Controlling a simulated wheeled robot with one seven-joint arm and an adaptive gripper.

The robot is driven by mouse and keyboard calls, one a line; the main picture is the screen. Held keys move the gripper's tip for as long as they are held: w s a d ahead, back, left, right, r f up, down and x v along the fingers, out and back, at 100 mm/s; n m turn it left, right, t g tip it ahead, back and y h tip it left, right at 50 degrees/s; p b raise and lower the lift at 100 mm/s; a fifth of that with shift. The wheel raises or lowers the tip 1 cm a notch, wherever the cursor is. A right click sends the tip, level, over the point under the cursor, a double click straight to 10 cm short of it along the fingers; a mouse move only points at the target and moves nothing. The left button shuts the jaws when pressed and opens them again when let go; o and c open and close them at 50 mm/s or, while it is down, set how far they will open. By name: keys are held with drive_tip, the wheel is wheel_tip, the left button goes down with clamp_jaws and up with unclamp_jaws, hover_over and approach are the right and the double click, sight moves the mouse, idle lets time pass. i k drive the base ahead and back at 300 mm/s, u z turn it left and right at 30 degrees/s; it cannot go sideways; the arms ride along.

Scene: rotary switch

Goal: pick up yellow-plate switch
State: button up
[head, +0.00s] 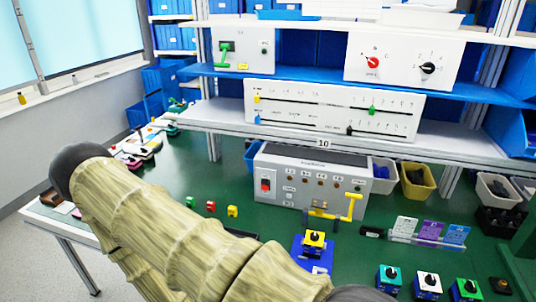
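The yellow-plate switch (315,239) has a yellow top plate with a black knob. It sits upright at a blue stand or mat (298,252) on the green bench, in front of the grey control box. My arm crosses the lower left of the head view and runs out at the bottom edge. My gripper is not visible, so its place relative to the switch cannot be told. The arm hides part of the bench left of the switch.
Similar switches with teal (389,278), white (428,284) and green (467,289) plates stand at the lower right. The grey control box (325,190) with a yellow handle (351,208) stands behind. A card holder (425,240) is to the right. Small coloured blocks (211,206) lie left.

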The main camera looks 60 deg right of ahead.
sight(312, 249)
drive_tip(key=u, duration=0.1)
drive_tip(key=k, duration=0.7)
drive_tip(key=z, duration=1.35)
